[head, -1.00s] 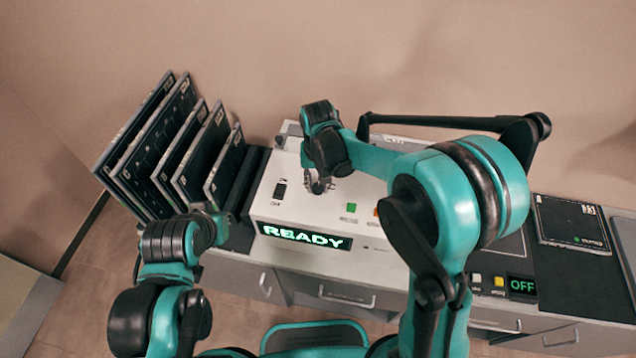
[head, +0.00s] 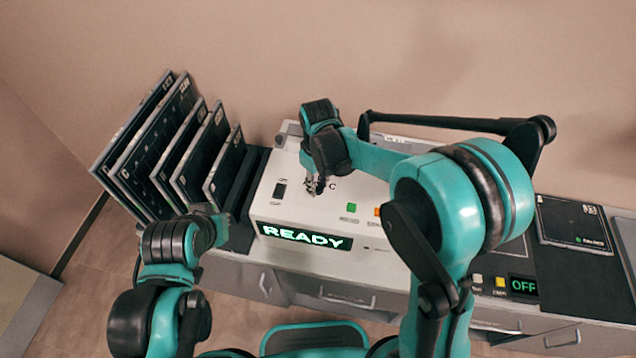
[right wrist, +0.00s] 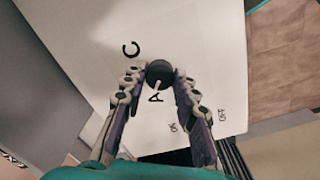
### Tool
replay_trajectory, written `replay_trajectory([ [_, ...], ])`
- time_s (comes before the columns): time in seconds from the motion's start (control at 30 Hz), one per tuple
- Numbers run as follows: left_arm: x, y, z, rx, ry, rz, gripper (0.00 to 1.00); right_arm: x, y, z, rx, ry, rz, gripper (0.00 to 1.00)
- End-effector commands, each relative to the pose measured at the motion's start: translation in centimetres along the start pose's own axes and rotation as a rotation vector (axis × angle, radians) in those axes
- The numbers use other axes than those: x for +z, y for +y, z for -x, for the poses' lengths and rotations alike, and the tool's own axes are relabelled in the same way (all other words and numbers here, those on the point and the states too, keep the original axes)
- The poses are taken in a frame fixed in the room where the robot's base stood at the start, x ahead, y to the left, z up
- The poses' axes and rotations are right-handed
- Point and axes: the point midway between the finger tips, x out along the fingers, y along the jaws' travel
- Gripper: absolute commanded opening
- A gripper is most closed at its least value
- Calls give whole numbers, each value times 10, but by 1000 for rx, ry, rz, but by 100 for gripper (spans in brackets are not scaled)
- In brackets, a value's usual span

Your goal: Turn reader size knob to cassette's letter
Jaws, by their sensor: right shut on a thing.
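The reader (head: 262,205) is a white sloped machine with a lit green READY display (head: 300,236). Its size knob (right wrist: 159,73) is black and round in the right wrist view. My right gripper (right wrist: 158,80) is shut on the knob, a finger on each side. In the head view my right gripper (head: 315,186) hides the knob. A dark cassette (head: 572,222) lies on the right counter; its label is too small to read surely. My left gripper (head: 218,219) is partly hidden.
Several dark cassettes or panels (head: 150,150) stand in a rack at the left of the reader. An OFF display (head: 522,285) with buttons sits at the right.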

Motion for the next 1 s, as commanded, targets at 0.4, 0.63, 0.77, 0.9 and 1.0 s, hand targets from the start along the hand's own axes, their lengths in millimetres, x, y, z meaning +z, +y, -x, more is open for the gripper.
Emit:
replay_trajectory([
  [0.4, 1, 0, -1, 0, 0, 0, 0, 0, 0, 0, 0, 0, 194, 0],
  [0.63, 1, 0, -1, 0, 0, 0, 0, 0, 0, 0, 0, 0, 222, 0],
  [0.77, 1, 0, -1, 0, 0, 0, 0, 0, 0, 0, 0, 0, 224, 0],
  [0.9, 1, 0, -1, 0, 0, 0, 0, 0, 0, 0, 0, 0, 224, 0],
  [1.0, 1, 0, -1, 0, 0, 0, 0, 0, 0, 0, 0, 0, 224, 36],
])
